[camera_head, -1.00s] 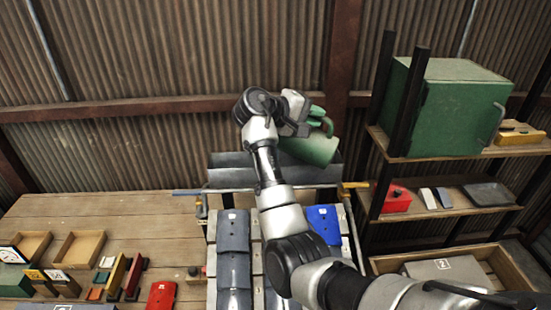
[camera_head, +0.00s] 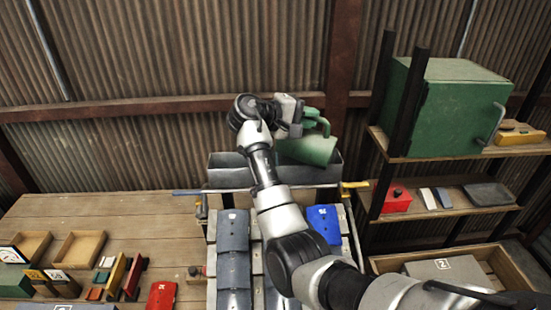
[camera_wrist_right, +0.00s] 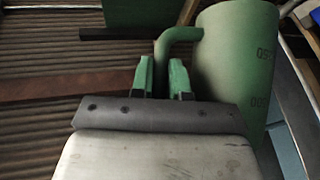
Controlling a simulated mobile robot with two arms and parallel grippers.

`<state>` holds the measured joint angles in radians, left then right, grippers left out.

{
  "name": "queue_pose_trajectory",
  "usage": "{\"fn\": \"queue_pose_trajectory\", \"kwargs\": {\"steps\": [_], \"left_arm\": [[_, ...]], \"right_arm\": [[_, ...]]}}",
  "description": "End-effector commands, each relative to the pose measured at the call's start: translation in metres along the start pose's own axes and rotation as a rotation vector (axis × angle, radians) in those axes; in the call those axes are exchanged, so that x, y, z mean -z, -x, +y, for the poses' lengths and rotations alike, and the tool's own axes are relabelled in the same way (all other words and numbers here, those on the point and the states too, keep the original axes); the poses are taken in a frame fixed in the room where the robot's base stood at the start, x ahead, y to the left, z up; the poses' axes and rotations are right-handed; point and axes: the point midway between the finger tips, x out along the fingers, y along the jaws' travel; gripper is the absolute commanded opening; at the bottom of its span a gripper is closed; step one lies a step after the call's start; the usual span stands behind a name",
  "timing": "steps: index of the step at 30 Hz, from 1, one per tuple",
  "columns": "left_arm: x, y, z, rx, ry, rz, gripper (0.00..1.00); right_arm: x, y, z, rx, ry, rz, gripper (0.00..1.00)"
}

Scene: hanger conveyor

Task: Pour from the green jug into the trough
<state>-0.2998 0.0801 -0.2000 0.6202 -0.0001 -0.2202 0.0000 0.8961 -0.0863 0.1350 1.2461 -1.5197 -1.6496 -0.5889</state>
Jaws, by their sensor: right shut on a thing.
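The green jug (camera_head: 310,149) is held in the air over the trough (camera_head: 328,175), a long grey metal box at the back end of the conveyor. My right gripper (camera_head: 313,114) is shut on the jug's handle. The right wrist view shows the green fingers (camera_wrist_right: 160,78) at the handle and the jug's body (camera_wrist_right: 236,65), with dark marks on its side, to the right. The jug looks tilted in the head view. Its mouth and contents are hidden, and no stream is visible. My arm hides part of the trough. My left gripper does not show.
Grey and blue plates (camera_head: 323,218) lie on the conveyor below my arm. A wooden table (camera_head: 110,215) with trays and small blocks is at the left. At the right, shelves hold a green cabinet (camera_head: 455,110) and a red box (camera_head: 396,200). A corrugated wall stands behind.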

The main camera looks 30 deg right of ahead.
Motion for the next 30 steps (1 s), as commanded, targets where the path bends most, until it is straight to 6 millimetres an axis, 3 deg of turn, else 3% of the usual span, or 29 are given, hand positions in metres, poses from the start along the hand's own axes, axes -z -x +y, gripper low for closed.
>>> {"fn": "queue_pose_trajectory", "kwargs": {"steps": [30], "left_arm": [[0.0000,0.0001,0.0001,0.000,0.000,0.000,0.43]], "right_arm": [[0.0095,0.0066,-0.0080,-0.073,0.072,-0.021,0.00]]}}
